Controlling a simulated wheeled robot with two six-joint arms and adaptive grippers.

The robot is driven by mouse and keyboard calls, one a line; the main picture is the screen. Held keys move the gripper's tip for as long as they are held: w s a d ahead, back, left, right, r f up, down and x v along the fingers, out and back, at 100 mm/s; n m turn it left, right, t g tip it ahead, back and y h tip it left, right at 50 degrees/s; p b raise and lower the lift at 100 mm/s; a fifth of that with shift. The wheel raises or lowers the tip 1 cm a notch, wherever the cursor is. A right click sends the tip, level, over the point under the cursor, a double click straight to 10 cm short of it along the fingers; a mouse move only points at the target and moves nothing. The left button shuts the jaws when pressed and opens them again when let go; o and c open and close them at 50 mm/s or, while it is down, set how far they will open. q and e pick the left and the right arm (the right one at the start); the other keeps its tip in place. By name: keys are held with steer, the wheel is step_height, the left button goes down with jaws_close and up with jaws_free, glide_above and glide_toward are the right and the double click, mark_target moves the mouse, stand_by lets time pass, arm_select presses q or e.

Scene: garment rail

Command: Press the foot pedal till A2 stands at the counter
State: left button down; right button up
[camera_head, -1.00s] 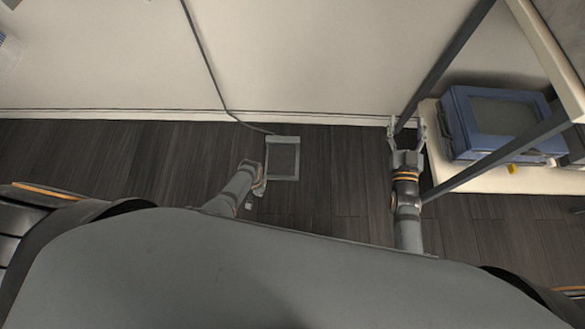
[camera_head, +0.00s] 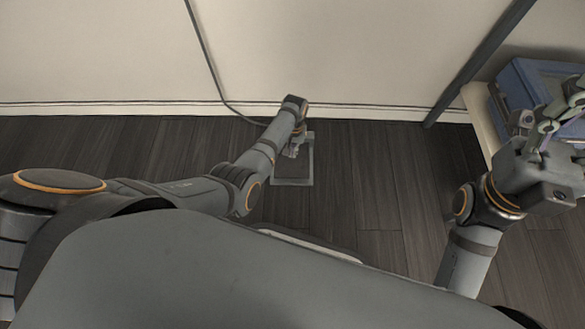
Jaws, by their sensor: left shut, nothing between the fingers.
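The foot pedal (camera_head: 292,181) is a flat, dark square plate with a light grey frame on the wooden floor near the wall. My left gripper (camera_head: 292,152) is shut and empty, pointing down over the far part of the pedal. Its arm hides some of the pedal's left side. I cannot tell whether the fingertips touch the plate. My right gripper (camera_head: 553,118) is raised at the right edge, in front of the blue box. Its fingers are partly cut off, and their opening is unclear. No label A2 and no garment show.
A dark cable (camera_head: 209,55) runs down the pale wall (camera_head: 350,50) to the floor behind the pedal. A dark slanted post (camera_head: 478,62) stands right of the pedal. A blue box (camera_head: 515,88) sits on a pale ledge (camera_head: 482,118) at the right.

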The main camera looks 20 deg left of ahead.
mark_target(292, 166)
arm_select(q)
steer(key=f+b, duration=0.4)
steer(key=b, duration=0.1)
steer(key=f+b, duration=0.2)
steer(key=f, duration=0.1)
steer(key=shift+s+b, duration=0.3)
steer(key=shift+s, duration=0.05)
